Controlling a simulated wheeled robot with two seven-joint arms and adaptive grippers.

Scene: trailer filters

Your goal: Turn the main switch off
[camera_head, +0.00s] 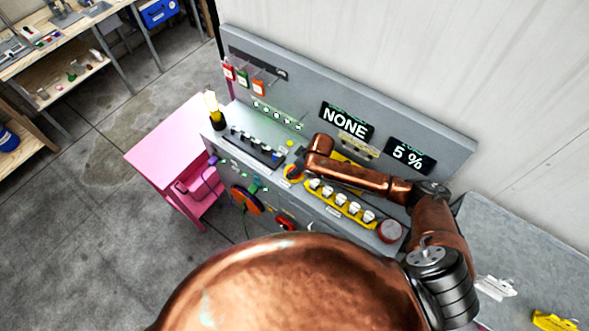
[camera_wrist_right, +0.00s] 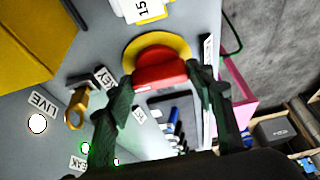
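The main switch, a red knob on a round yellow plate, is in the middle of the right wrist view (camera_wrist_right: 160,68). In the head view the yellow plate (camera_head: 293,172) shows on the grey console, just left of my copper right arm's end. My right gripper (camera_wrist_right: 161,78) has one dark green finger on each side of the red knob, with no clear gap between fingertips and knob. In the head view this gripper is mostly hidden by my arm. My left gripper is in neither view.
A yellow-handled key switch (camera_wrist_right: 78,105) sits beside the right gripper's left finger. A yellow strip of white-topped switches (camera_head: 340,202) lies under my right forearm. Displays (camera_head: 346,121) read NONE and 5 %. A pink table (camera_head: 170,145) adjoins the console's left end.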

